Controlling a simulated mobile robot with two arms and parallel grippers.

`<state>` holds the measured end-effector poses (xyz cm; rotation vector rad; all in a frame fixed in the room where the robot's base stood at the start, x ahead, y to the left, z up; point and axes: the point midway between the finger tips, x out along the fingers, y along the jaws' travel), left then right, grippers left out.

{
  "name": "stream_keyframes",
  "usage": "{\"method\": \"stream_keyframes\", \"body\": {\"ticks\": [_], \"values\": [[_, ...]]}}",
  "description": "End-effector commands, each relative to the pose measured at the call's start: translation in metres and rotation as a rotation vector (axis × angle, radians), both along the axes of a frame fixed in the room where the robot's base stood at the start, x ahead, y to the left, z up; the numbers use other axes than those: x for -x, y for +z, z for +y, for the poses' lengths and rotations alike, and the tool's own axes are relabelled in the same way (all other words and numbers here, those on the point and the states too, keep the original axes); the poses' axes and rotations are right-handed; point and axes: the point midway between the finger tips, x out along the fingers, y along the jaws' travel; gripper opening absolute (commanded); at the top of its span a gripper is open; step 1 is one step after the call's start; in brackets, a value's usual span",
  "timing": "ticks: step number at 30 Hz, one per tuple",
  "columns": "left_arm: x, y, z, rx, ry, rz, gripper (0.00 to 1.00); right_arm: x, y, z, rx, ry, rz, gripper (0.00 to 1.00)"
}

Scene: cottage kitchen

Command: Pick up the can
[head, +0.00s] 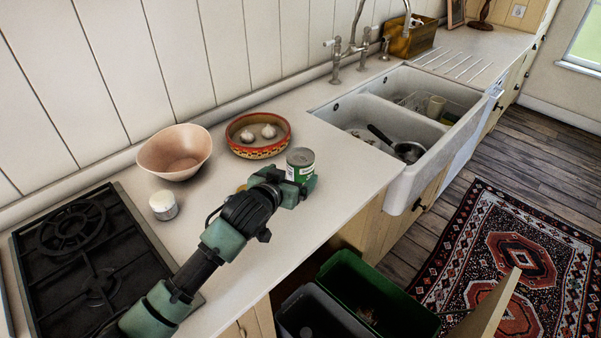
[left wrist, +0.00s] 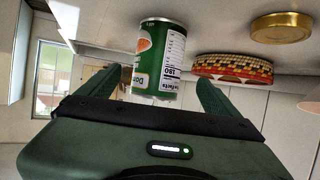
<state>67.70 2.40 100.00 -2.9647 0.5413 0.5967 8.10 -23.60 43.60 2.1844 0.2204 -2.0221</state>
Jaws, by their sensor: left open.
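A green and white can (head: 300,162) stands upright on the white counter in the head view, close to the sink. In the left wrist view the can (left wrist: 158,62) shows its label, between the two fingers and beyond the gripper body. My left gripper (head: 300,186) is open at the can's near side, its fingers on either side of it. Its fingers also show in the left wrist view (left wrist: 150,85). I cannot tell whether either finger touches the can. My right gripper is in neither view.
A patterned bowl (head: 280,147) with garlic sits just behind the can. A gold lid (left wrist: 281,27) lies nearby. The sink (head: 407,172) is right; open bins (head: 385,290) are below the counter.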

Motion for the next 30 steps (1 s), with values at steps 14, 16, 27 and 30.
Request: {"method": "stream_keyframes", "body": {"ticks": [14,16,27,30], "values": [[-0.040,-0.015,-0.017,-0.001,0.000,0.002,0.93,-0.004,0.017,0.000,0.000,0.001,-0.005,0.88],[-0.047,-0.019,-0.020,0.000,-0.001,0.001,0.93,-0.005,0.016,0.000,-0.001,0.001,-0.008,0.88],[-0.056,-0.025,-0.024,0.000,-0.002,0.000,0.93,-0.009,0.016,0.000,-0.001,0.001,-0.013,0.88],[-0.056,-0.025,-0.024,0.000,-0.002,0.000,0.73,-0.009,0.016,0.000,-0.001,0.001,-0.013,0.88]]}}
